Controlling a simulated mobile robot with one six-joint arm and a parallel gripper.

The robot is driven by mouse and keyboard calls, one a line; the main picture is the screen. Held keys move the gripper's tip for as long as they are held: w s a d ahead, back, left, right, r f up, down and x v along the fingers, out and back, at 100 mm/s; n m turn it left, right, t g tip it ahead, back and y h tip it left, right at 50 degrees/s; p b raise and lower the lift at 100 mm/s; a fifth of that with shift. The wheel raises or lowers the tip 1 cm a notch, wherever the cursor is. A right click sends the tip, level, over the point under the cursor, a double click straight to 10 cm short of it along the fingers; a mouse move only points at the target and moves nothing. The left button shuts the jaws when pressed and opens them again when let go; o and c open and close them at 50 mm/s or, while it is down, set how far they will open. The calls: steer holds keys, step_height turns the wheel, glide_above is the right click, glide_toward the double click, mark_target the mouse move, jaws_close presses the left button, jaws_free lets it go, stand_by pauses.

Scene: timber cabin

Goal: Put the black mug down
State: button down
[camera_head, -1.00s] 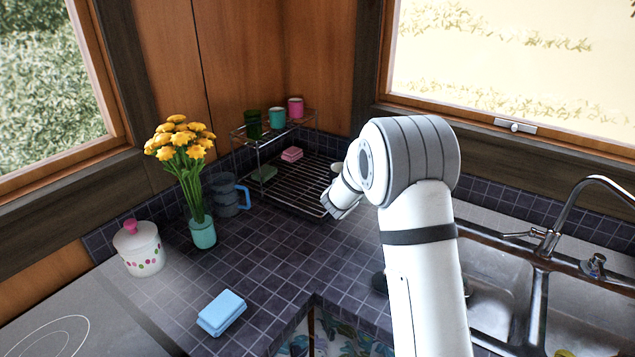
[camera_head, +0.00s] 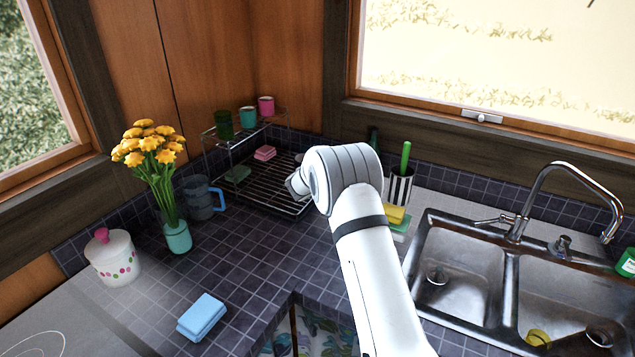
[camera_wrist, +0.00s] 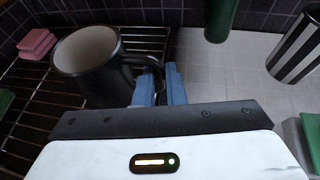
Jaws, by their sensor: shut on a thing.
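The black mug (camera_wrist: 88,68) is upright in the wrist view, with its pale inside showing. My gripper (camera_wrist: 156,82) has its blue fingers closed on the mug's handle at the mug's right side. The mug is at the right part of the wire dish rack (camera_wrist: 35,105); I cannot tell whether its base touches the wires. In the head view my gripper (camera_head: 297,184) is over the right side of the rack (camera_head: 262,188), and my arm hides most of the mug there.
A pink sponge (camera_head: 265,153) and a green sponge (camera_head: 238,174) lie on the rack. Cups stand on its upper shelf (camera_head: 235,133). A striped holder (camera_head: 399,188) and sponges (camera_head: 396,218) are right of my arm. A blue-handled mug (camera_head: 203,198) and flower vase (camera_head: 178,238) stand left.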

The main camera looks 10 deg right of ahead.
steer(key=shift+f, duration=1.7)
steer(key=shift+f, duration=0.25)
steer(key=c, duration=1.5)
jaws_free()
steer(key=shift+r, duration=0.1)
